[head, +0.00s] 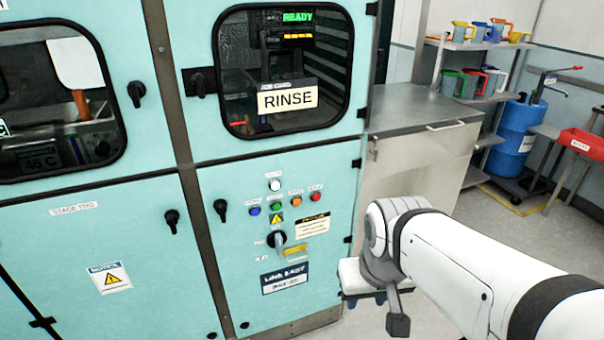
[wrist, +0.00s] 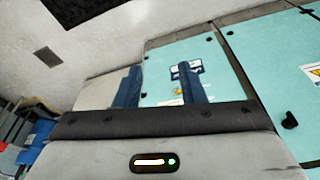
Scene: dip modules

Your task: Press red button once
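The red button (head: 315,197) is at the right end of a slanting row of small coloured buttons on the teal cabinet panel (head: 230,265). Blue (head: 255,211), green (head: 276,207) and orange (head: 296,202) buttons are to its left, with a white button (head: 274,185) above them. My gripper is low and to the right of the panel in the head view, mostly hidden by my arm. In the wrist view my gripper (wrist: 160,88) has its two blue fingers apart with nothing between them. The red button cannot be made out in the wrist view.
Door handles (head: 220,209) stick out from the cabinet. A grey counter (head: 425,110) stands right of it. A blue drum (head: 517,135) and red tray (head: 582,142) are farther right.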

